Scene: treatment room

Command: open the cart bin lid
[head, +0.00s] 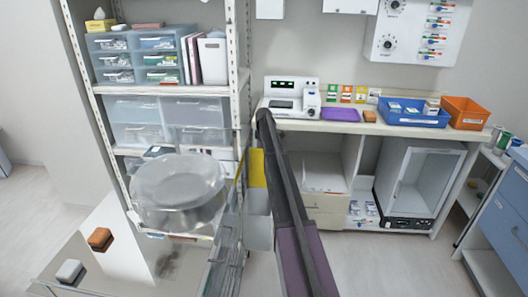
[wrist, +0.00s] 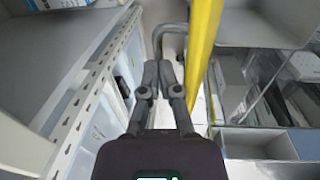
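A round, translucent bin (head: 180,212) with a pale domed lid (head: 178,172) stands at the lower left in the head view, in front of the shelving. The lid appears to lie over the bin, but the see-through surfaces make its edge hard to judge. My arm reaches up the middle of the head view, to the right of the bin; my gripper's fingertips cannot be made out there. In the wrist view my gripper (wrist: 158,75) has its fingertips close together with no object clearly between them. A grey bent bar (wrist: 168,30) shows just beyond the tips.
A yellow upright strip (wrist: 202,55) stands close right of the fingers. Perforated shelf uprights (wrist: 95,85) are at left. Grey trays (wrist: 258,143) lie at right. In the head view a wire basket (head: 225,262) is beside the bin, and a counter (head: 340,127) stands behind.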

